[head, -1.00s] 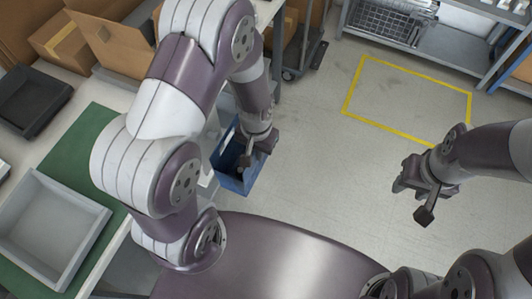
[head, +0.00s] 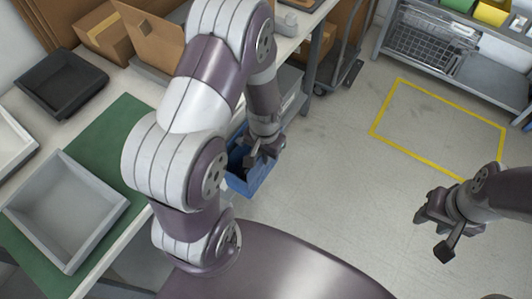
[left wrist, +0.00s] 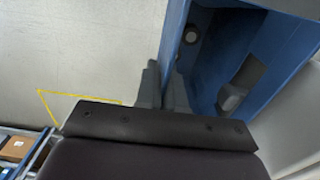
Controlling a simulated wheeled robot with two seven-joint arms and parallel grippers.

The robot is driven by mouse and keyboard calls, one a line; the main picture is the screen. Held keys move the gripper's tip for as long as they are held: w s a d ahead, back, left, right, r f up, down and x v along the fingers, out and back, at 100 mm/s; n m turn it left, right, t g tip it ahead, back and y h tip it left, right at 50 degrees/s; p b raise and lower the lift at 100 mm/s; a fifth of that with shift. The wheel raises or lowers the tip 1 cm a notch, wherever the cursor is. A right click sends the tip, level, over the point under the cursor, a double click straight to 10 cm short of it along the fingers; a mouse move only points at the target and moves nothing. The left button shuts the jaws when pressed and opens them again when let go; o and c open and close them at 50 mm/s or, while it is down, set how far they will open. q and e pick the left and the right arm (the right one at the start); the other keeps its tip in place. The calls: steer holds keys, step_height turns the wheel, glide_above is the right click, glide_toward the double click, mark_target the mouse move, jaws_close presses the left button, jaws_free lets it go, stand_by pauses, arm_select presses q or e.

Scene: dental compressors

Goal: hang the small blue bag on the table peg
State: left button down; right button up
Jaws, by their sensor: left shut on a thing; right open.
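The small blue bag (head: 254,178) hangs open-topped beside the table's side edge, below tabletop height. My left gripper (head: 262,150) is shut on its rim. In the left wrist view the bag (left wrist: 292,72) fills the upper right, and I look into its opening. Grey rounded shapes show inside or through that opening; I cannot tell what they are. The table peg is not clearly visible; my arm and the bag cover much of that table edge. My right gripper (head: 435,230) is open and empty over the floor at the right.
The table has a green mat (head: 122,128), a grey tray (head: 22,207) and a black tray (head: 62,112). Cardboard boxes (head: 100,32) stand at the back. A metal shelf (head: 490,75) is at the far right. The floor with a yellow outline (head: 405,150) is clear.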

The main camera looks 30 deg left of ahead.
stand_by(0.4)
arm_select(q)
steer(key=c, duration=1.2)
jaws_free()
steer(key=shift+o, duration=0.2)
steer(key=shift+r+p, duration=3.05)
steer(key=shift+p, duration=0.2)
steer(key=d+r+p, duration=0.2)
steer(key=d+p, duration=0.1)
steer(key=d, duration=0.7)
steer(key=shift+s, duration=0.45)
